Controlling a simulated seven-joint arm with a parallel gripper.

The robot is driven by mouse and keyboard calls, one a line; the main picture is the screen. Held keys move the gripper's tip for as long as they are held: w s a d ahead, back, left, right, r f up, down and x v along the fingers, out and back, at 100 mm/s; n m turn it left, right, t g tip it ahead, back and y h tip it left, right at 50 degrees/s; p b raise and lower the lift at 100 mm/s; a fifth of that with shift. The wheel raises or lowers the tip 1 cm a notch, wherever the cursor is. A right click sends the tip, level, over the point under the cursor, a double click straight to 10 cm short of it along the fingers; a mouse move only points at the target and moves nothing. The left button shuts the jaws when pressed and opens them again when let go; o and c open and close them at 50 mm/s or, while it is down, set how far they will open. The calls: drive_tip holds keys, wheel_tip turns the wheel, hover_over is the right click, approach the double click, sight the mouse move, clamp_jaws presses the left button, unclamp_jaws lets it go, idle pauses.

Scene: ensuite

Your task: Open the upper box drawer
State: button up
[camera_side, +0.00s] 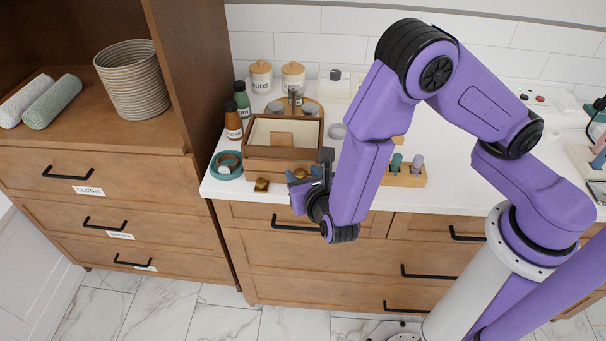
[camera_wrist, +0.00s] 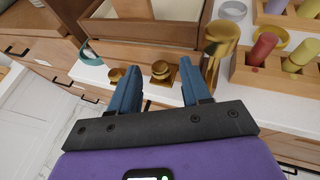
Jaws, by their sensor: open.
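The small wooden box (camera_side: 257,151) stands on the white counter near its front edge. Its top shows a cream-lined interior with a small brown piece inside. In the wrist view its wooden front (camera_wrist: 140,32) lies just beyond my fingers. A gold knob (camera_wrist: 160,70) shows between my fingertips, and a second gold knob (camera_wrist: 115,75) is just left of the left finger. I cannot tell which drawer each knob belongs to. My gripper (camera_wrist: 160,66) is open and empty at the box's front; in the side view my wrist partly hides it.
A wooden holder (camera_side: 405,178) with coloured pegs is to the right. A tall gold object (camera_wrist: 220,45) is close to my right finger. Cabinet drawers with black handles (camera_side: 296,225) lie below the counter.

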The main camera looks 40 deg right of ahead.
drive_tip(key=shift+w+d+f, duration=0.15)
drive_tip(key=shift+w, duration=0.2)
clamp_jaws()
drive_tip(key=s+a, duration=0.7)
drive_tip(key=shift+a, duration=0.15)
drive_tip(key=shift+s, duration=0.1)
unclamp_jaws()
drive_tip(key=v, duration=1.7)
drive_tip(key=shift+s+r, duration=0.2)
drive_tip(key=shift+r, duration=0.05)
